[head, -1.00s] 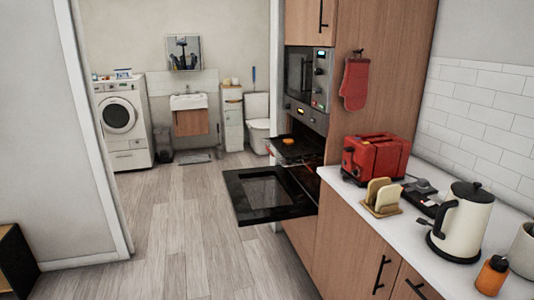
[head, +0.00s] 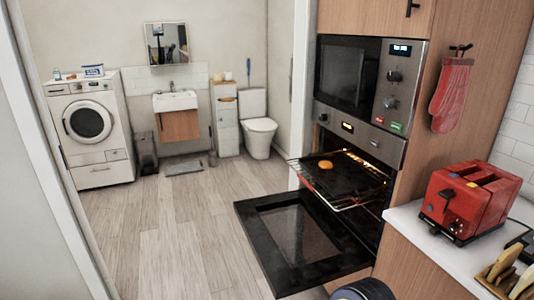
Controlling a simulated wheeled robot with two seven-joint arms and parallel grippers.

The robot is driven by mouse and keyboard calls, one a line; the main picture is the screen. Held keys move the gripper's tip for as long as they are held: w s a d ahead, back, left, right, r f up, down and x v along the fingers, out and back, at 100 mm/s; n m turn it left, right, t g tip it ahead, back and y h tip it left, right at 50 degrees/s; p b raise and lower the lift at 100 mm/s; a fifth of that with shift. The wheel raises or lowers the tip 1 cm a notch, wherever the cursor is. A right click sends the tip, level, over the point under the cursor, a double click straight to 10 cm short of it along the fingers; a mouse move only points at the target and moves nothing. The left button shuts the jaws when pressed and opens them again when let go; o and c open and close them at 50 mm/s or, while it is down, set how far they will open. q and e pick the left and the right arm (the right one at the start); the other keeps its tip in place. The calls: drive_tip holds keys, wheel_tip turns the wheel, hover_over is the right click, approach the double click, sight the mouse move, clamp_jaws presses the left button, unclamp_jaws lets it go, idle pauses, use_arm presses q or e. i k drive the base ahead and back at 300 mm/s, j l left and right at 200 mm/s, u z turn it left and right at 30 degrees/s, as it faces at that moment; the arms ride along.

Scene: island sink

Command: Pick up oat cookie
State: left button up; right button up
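A small round orange-brown item that looks like the oat cookie (head: 325,164) lies on a dark baking tray (head: 350,176). The tray rests on a wire rack (head: 352,203) that sticks out of the lit oven (head: 357,130). The oven door (head: 300,240) is folded down and open, below the rack. Neither of my grippers shows in the head view, so their state and their distance from the cookie are hidden.
A red toaster (head: 466,201) stands on the white counter (head: 428,236) right of the oven. A microwave (head: 350,72) sits above the oven, and a red mitt (head: 450,95) hangs beside it. The wooden floor (head: 180,235) left of the open door is clear.

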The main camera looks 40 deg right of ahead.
sight(325, 165)
drive_tip(key=i+z, duration=0.15)
drive_tip(key=i, duration=0.35)
drive_tip(key=i+z, duration=0.2)
drive_tip(key=i, duration=0.25)
drive_tip(key=i+j+z, duration=0.15)
drive_tip(key=i, duration=0.35)
drive_tip(key=i+j+z, duration=0.2)
drive_tip(key=i, duration=0.25)
drive_tip(key=i+l+z, duration=0.1)
drive_tip(key=i+z, duration=0.6)
drive_tip(key=z, duration=0.15)
drive_tip(key=i+j+z, duration=0.15)
drive_tip(key=i+z, duration=0.25)
drive_tip(key=i+j+z, duration=0.2)
drive_tip(key=z, duration=0.25)
drive_tip(key=i+j, duration=0.05)
drive_tip(key=i, duration=0.05)
